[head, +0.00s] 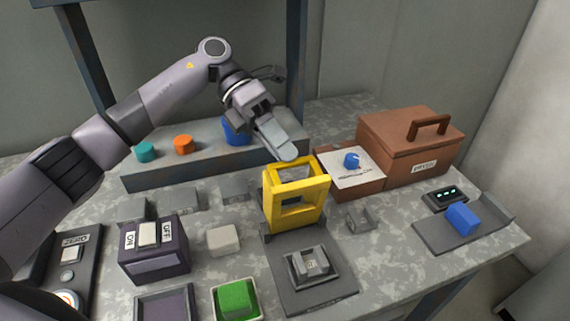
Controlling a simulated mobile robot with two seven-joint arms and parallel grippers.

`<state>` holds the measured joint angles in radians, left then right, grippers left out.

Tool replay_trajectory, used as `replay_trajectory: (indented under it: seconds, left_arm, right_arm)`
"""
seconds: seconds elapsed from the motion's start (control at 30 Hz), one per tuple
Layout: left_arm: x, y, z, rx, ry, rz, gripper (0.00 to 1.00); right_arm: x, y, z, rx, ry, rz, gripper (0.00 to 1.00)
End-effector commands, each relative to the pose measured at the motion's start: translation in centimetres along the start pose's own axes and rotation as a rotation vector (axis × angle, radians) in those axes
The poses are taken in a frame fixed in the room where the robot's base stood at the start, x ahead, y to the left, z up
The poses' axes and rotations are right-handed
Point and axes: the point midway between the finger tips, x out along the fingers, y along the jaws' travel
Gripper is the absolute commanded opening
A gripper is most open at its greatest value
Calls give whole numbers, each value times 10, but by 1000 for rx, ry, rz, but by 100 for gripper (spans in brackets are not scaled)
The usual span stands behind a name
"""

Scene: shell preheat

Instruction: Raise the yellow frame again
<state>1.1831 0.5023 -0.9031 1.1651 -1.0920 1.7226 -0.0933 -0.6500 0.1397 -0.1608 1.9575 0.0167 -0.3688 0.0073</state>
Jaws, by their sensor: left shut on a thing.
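The yellow frame (317,208) stands upright at the back edge of a dark grey base plate (333,291), in the middle of the table. A small grey block-like fixture (310,263) sits on the plate in front of it. My left gripper (286,157) reaches down from the upper left, and its fingers are at the top bar of the yellow frame, shut on it. My right gripper is not in view.
A blue knob (352,161) on a white-topped box and a brown lidded box (412,143) stand right of the frame. An ON/OFF switch box (153,249), a pale block (223,239) and a green block (234,299) are left. A blue block (463,219) lies on a tray.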

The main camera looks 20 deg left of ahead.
Motion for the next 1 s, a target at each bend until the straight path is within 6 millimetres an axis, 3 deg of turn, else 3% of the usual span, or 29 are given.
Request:
replay_trajectory:
  seconds: [0.03,0.3,1.0]
  left_arm:
    - [7,22,-5,-23,15,17,0]
    - [-2,44,-2,-24,21,13,0]
    - [-8,58,1,-20,21,14,0]
  right_arm:
    - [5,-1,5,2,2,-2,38]
    - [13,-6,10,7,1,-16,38]
    - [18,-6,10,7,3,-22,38]
